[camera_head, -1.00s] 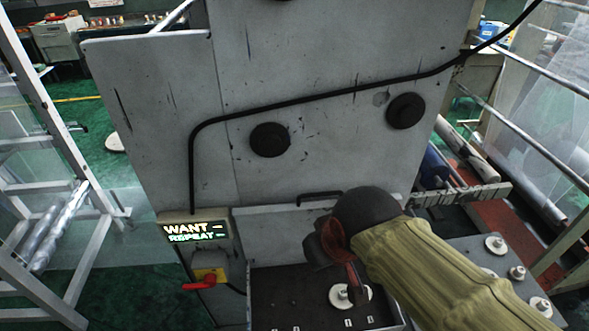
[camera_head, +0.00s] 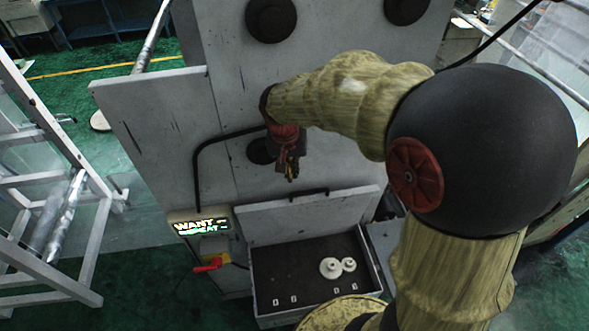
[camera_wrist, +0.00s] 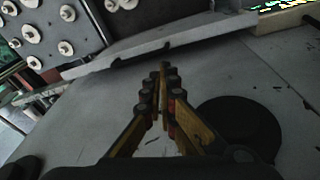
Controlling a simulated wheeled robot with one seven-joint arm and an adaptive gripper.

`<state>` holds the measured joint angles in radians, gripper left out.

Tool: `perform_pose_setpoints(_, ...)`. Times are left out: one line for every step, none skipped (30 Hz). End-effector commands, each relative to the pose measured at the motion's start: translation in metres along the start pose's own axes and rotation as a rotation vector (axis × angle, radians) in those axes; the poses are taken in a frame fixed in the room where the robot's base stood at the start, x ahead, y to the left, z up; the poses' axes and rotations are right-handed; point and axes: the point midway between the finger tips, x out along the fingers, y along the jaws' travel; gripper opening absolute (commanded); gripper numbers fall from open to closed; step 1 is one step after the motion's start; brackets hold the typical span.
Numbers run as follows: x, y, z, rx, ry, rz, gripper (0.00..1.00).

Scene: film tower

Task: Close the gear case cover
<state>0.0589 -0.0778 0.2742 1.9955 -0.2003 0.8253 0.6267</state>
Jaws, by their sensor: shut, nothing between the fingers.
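The gear case (camera_head: 262,290) is an open dark box with a grey rim, low at the machine's front, with two white gears (camera_head: 331,268) inside. Its grey cover (camera_head: 275,223) stands raised at the back of the case, with a black handle (camera_head: 309,193) on its top edge. My gripper (camera_head: 290,178) hangs in front of the grey tower panel, just above the handle and apart from it in the head view. In the wrist view my gripper (camera_wrist: 164,70) has its fingers together and empty, pointing towards a grey edge that looks like the cover's (camera_wrist: 200,38).
Black round knobs (camera_head: 270,18) stick out of the tower panel. A metal frame (camera_head: 60,160) stands at left. The wrist view shows several white gears (camera_wrist: 66,47) on a dark surface.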

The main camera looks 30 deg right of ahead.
Motion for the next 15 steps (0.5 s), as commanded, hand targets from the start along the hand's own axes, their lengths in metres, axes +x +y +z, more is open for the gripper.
perform_pose_setpoints(-0.001, -0.002, -0.008, 0.04, 0.005, 0.004, 0.0)
perform_pose_setpoints(0.001, -0.003, -0.011, 0.058, 0.008, 0.006, 0.0)
perform_pose_setpoints(0.002, -0.003, -0.013, 0.076, 0.012, 0.006, 0.0)
perform_pose_setpoints(0.002, -0.004, -0.015, 0.086, 0.014, 0.007, 0.0)
perform_pose_setpoints(0.003, -0.004, -0.016, 0.094, 0.015, 0.007, 0.0)
perform_pose_setpoints(0.005, -0.004, -0.017, 0.099, 0.016, 0.007, 0.0)
perform_pose_setpoints(0.007, -0.004, -0.017, 0.101, 0.016, 0.008, 0.0)
perform_pose_setpoints(0.01, -0.004, -0.017, 0.101, 0.015, 0.008, 0.0)
perform_pose_setpoints(0.014, -0.004, -0.016, 0.101, 0.014, 0.009, 0.0)
perform_pose_setpoints(0.018, -0.004, -0.016, 0.101, 0.014, 0.009, 0.0)
perform_pose_setpoints(0.023, -0.003, -0.016, 0.101, 0.012, 0.009, 0.0)
perform_pose_setpoints(0.029, -0.003, -0.015, 0.101, 0.012, 0.009, 0.0)
perform_pose_setpoints(0.034, -0.003, -0.016, 0.101, 0.012, 0.009, 0.0)
perform_pose_setpoints(0.04, -0.003, -0.016, 0.101, 0.012, 0.009, 0.0)
perform_pose_setpoints(0.047, -0.003, -0.016, 0.1, 0.012, 0.009, 0.0)
